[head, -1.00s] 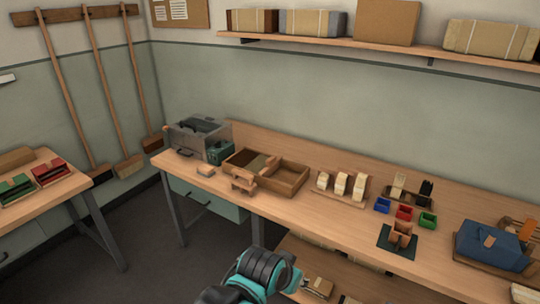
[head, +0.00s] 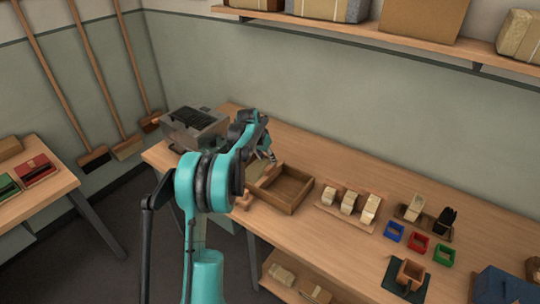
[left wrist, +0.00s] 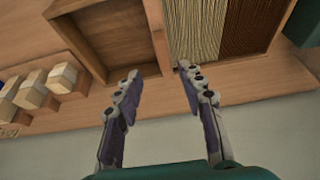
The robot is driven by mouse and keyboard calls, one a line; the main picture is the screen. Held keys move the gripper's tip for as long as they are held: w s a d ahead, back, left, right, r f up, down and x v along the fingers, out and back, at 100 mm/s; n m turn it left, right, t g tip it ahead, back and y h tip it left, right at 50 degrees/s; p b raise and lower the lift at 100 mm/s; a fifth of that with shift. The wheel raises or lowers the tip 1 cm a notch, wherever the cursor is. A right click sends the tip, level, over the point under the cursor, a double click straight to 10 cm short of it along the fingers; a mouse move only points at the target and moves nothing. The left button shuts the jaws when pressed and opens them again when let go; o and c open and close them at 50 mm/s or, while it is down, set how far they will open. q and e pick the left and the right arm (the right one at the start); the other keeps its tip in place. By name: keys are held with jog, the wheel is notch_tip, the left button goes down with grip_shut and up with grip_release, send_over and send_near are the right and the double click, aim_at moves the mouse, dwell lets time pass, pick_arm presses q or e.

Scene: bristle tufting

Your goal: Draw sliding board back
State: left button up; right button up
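The wooden tray (head: 311,189) stands on the workbench in the head view, its right compartment empty and its left part mostly hidden behind my left arm. In the left wrist view, a wooden divider (left wrist: 157,32) lies between the empty compartment (left wrist: 115,42) and tan bristles (left wrist: 192,28); dark brown bristles (left wrist: 258,25) lie beside the tan ones. I cannot tell which piece is the sliding board. My left gripper (head: 270,155) is over the tray's far side. In the left wrist view, its fingers (left wrist: 157,72) are apart with nothing between them. My right gripper is not in view.
A grey box (head: 192,126) stands at the bench's left end. Block-shaped bundles (head: 348,203) sit right of the tray, then blue (head: 394,232), red (head: 418,243) and green (head: 443,256) bins. The bench front between tray and bins is clear.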

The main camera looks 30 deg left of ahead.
aim_at(270, 166)
pick_arm(q)
jog(key=shift+w+a+f, duration=0.25)
jog(key=shift+a+f, duration=0.05)
jog(key=shift+a, duration=0.05)
jog(key=b+x, duration=0.2)
jog(key=x, duration=0.5)
jog(key=shift+w+d+f, duration=0.1)
jog(key=shift+f, duration=0.1)
